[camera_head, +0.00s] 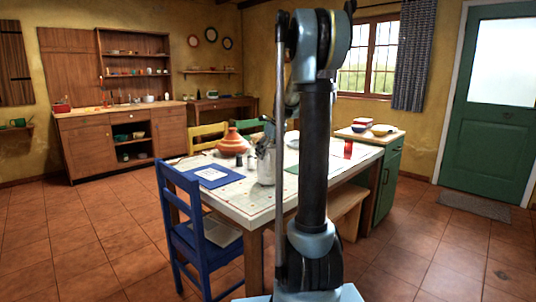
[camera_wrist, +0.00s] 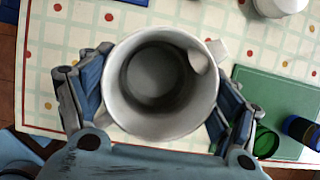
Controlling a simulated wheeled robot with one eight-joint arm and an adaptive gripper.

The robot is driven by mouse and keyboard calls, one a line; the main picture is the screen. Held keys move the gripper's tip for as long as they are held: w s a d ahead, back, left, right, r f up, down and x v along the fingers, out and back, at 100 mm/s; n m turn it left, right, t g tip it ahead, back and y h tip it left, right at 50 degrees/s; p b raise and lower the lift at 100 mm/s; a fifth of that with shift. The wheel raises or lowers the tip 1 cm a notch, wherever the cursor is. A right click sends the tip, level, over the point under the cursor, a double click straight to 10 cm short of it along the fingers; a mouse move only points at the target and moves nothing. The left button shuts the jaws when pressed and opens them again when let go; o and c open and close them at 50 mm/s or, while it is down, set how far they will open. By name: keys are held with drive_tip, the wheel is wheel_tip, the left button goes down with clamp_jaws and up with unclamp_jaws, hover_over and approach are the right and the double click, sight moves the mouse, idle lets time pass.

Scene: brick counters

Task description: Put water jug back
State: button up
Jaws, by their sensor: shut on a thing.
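The water jug (camera_wrist: 123,124) is white and round. The wrist view looks down into its open mouth, and the inside looks empty. My gripper (camera_wrist: 160,75) is shut around the jug, with one blue-padded finger on each side. A handle or spout juts out at the upper right of the rim. In the head view the jug (camera_head: 266,166) is upright at the table's near side, partly hidden by my arm. I cannot tell whether its base touches the table (camera_head: 232,199).
A blue chair (camera_head: 192,228) stands at the table's near left. A blue mat (camera_head: 211,177) and an orange tagine (camera_head: 232,143) are on the table. In the wrist view, a green mat (camera_wrist: 275,95), a green glass (camera_wrist: 266,140) and a dark blue cylinder (camera_wrist: 301,131) lie right of the jug.

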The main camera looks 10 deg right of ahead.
drive_tip(key=shift+f, duration=0.3)
drive_tip(key=o, duration=2)
drive_tip(key=shift+o, duration=0.2)
drive_tip(key=v, duration=1)
drive_tip(key=shift+s+d+r, duration=0.1)
drive_tip(key=shift+d+r, duration=0.05)
drive_tip(key=shift+r, duration=0.15)
drive_tip(key=shift+s+r, duration=0.25)
drive_tip(key=shift+r, duration=0.15)
drive_tip(key=s+a+f+n, duration=0.1)
drive_tip(key=s+f+n, duration=0.2)
drive_tip(key=s+n, duration=0.3)
drive_tip(key=s+a+f+n+h, duration=0.1)
drive_tip(key=s+f+n, duration=0.2)
drive_tip(key=s, duration=0.6)
drive_tip(key=s+a+f+n, duration=0.1)
drive_tip(key=s+f+n, duration=0.1)
drive_tip(key=s+n, duration=0.4)
drive_tip(key=s+f+n+g+h, duration=0.1)
drive_tip(key=s+f+n, duration=1.3)
drive_tip(key=s, duration=0.5)
wheel_tip(320, 180, down, 3)
drive_tip(key=shift+s+d+r+h, duration=0.15)
drive_tip(key=shift+s+d+h, duration=0.05)
drive_tip(key=shift+d+h, duration=0.1)
